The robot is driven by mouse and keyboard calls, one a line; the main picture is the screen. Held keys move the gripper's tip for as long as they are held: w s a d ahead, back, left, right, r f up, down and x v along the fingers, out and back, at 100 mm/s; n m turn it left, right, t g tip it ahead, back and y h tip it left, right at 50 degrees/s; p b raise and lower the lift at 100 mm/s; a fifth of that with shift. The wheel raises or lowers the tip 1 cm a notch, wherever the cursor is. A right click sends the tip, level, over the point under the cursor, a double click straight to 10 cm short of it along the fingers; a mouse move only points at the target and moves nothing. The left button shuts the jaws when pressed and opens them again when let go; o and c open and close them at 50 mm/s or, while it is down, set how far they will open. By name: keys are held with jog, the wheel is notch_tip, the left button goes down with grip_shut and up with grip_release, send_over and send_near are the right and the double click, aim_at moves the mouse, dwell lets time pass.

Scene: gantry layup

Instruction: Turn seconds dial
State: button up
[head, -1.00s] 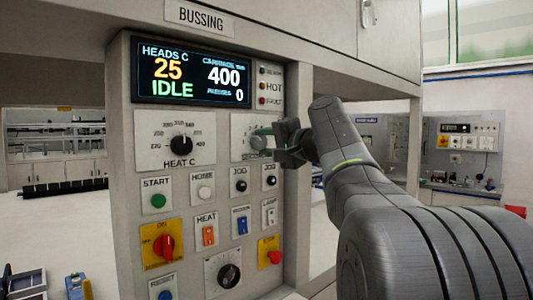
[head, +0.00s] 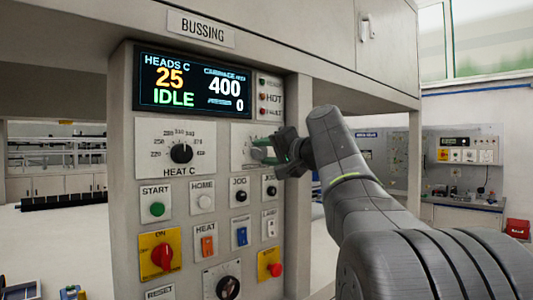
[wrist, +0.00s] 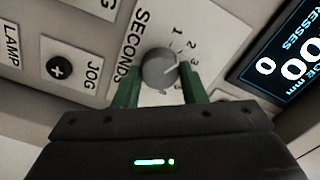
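The seconds dial is a round grey knob (wrist: 160,68) with a pale pointer line, on a white plate marked SECONDS with a numbered scale. In the wrist view the pointer faces up and right, towards the 2 and 3 marks. My gripper (wrist: 160,76) has one green finger on each side of the knob, close against it, and looks shut on it. In the head view my gripper (head: 268,152) hides most of the dial's plate (head: 239,140); part of the grey knob (head: 258,154) shows between the fingers.
The display (head: 192,82) above reads 25, IDLE, 400 and 0. The black HEAT C dial (head: 181,153) is to the left. JOG knobs (head: 240,195), switches, a green START button (head: 157,209) and a red knob (head: 162,257) lie around and below.

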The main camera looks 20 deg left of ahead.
jog(key=o, duration=0.4)
jog(key=b+v, duration=0.1)
jog(key=v, duration=1.3)
jog(key=shift+a+f, duration=0.1)
jog(key=shift+a, duration=0.1)
jog(key=p+x, duration=0.1)
jog(key=x, duration=1.2)
jog(key=shift+w+a, duration=0.2)
jog(key=shift+a, duration=0.1)
jog(key=shift+d, duration=0.1)
